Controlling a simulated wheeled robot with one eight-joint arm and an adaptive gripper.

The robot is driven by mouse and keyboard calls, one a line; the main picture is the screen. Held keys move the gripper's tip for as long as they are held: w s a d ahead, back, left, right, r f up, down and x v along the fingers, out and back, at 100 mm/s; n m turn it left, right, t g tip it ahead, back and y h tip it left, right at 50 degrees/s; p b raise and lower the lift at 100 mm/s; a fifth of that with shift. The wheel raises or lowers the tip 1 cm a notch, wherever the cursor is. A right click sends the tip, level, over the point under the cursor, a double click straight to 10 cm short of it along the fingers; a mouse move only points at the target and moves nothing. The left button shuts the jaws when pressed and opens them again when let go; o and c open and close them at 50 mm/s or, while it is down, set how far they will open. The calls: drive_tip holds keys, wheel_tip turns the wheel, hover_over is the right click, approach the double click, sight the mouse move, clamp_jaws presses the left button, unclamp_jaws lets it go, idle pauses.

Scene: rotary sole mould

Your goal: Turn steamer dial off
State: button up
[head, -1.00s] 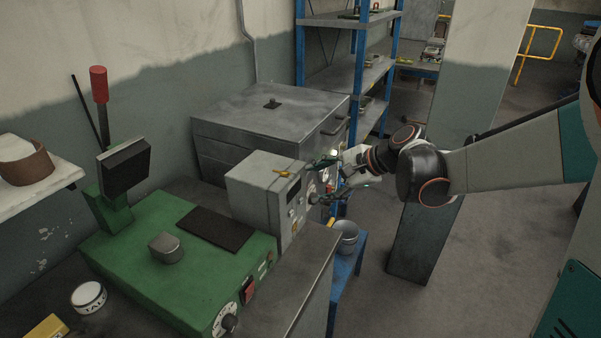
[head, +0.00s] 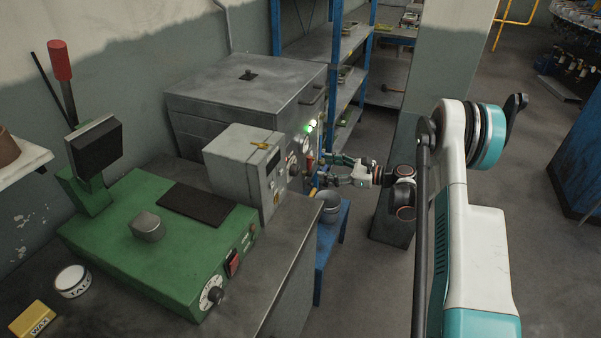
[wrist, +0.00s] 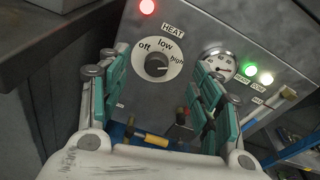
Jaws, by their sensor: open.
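The steamer is the grey metal box (head: 245,85) with a lid at the back. Its front panel carries the HEAT dial, a black knob (wrist: 157,66) on a white disc marked off, low and high. The knob's pale mark appears to point right, towards high. My gripper (wrist: 160,72) is open, with a green-padded finger on each side of the dial in the wrist view. I cannot tell whether either finger touches the knob. In the head view my gripper (head: 328,168) is in front of the steamer's panel, and the dial is hard to make out.
A red lamp (wrist: 147,6) glows above. A grey control box (head: 245,165) and green machine (head: 150,240) stand nearer. A bucket (head: 327,200) sits on a blue stand below my gripper.

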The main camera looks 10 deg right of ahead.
sight(298, 171)
wheel_tip(298, 171, down, 6)
drive_tip(key=d+m+t+y, duration=0.1)
drive_tip(key=d+m, duration=0.1)
drive_tip(key=d, duration=0.1)
drive_tip(key=b+x, duration=0.2)
drive_tip(key=x, duration=0.4)
drive_tip(key=b+x, duration=0.2)
drive_tip(key=x, duration=0.5)
drive_tip(key=shift+s+a, duration=0.15)
drive_tip(key=shift+a, duration=0.25)
drive_tip(key=shift+r, duration=0.1)
drive_tip(key=c, duration=1.1)
